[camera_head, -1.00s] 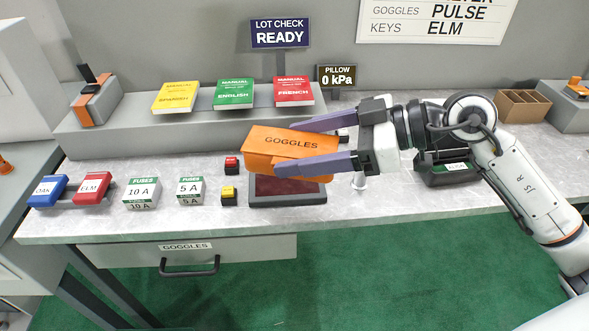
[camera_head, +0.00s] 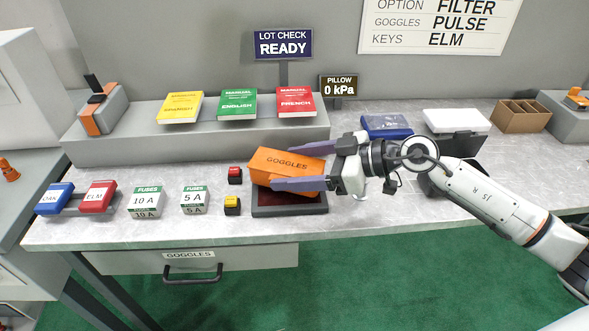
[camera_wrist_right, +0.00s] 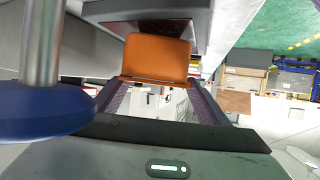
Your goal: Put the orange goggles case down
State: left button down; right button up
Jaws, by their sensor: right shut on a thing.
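The orange goggles case (camera_head: 287,163), marked GOGGLES, is between the fingers of my right gripper (camera_head: 283,168), which is shut on it. It sits slightly tilted, low over a dark red pad in a black frame (camera_head: 290,209); I cannot tell whether it touches the pad. In the right wrist view the case (camera_wrist_right: 155,58) is between the two fingertips. The LOT CHECK sign (camera_head: 283,43) reads READY and the PILLOW display (camera_head: 339,86) reads 0 kPa. My left gripper is not in view.
A red button (camera_head: 235,175) and a yellow button (camera_head: 231,205) stand just left of the pad. Fuse boxes (camera_head: 146,201) are farther left. Manuals (camera_head: 238,103) lie on the raised shelf behind. A blue case (camera_head: 386,126) and an open cardboard box (camera_head: 522,116) are at right.

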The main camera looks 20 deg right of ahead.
jog(key=shift+f, duration=0.45)
jog(key=shift+f, duration=0.1)
jog(key=shift+f, duration=0.15)
jog(key=o, duration=1.6)
jog(key=shift+b+v, duration=0.7)
jog(key=shift+v, duration=5.4)
